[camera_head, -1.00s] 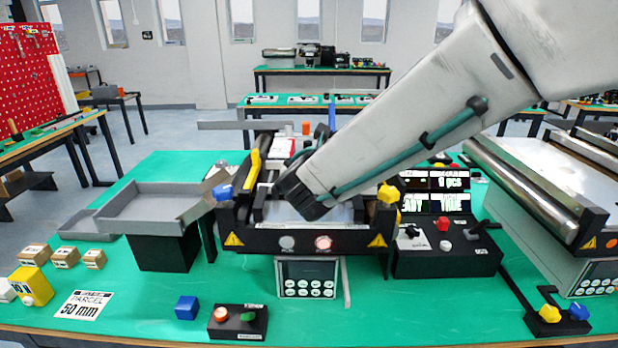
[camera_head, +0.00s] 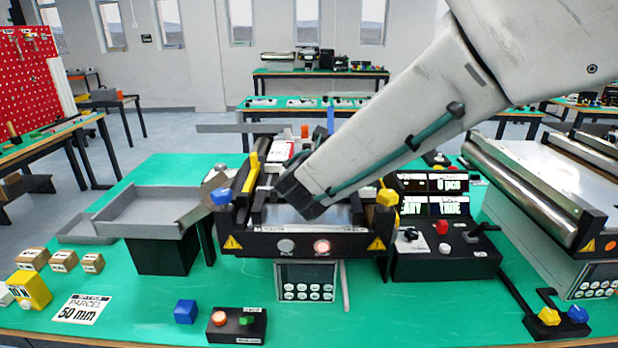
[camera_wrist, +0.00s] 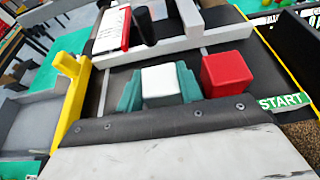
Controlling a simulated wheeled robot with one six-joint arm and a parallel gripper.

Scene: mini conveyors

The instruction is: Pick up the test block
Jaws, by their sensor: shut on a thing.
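In the wrist view, my gripper (camera_wrist: 160,86) has its two teal fingers close against the sides of a white block (camera_wrist: 162,82). The gripper is shut on this block, over the dark belt of the middle conveyor (camera_head: 310,243). Whether the block touches the belt cannot be told. No label naming it the test block is visible. A red block (camera_wrist: 226,73) stands just right of the right finger. In the head view, my arm hides the fingers and the white block.
A yellow post (camera_wrist: 72,85) and grey rails flank the belt. A red-and-white box (camera_wrist: 113,28) lies beyond the grey crossbar. A grey tray (camera_head: 150,208) stands left of the conveyor, and a black control box (camera_head: 445,250) right.

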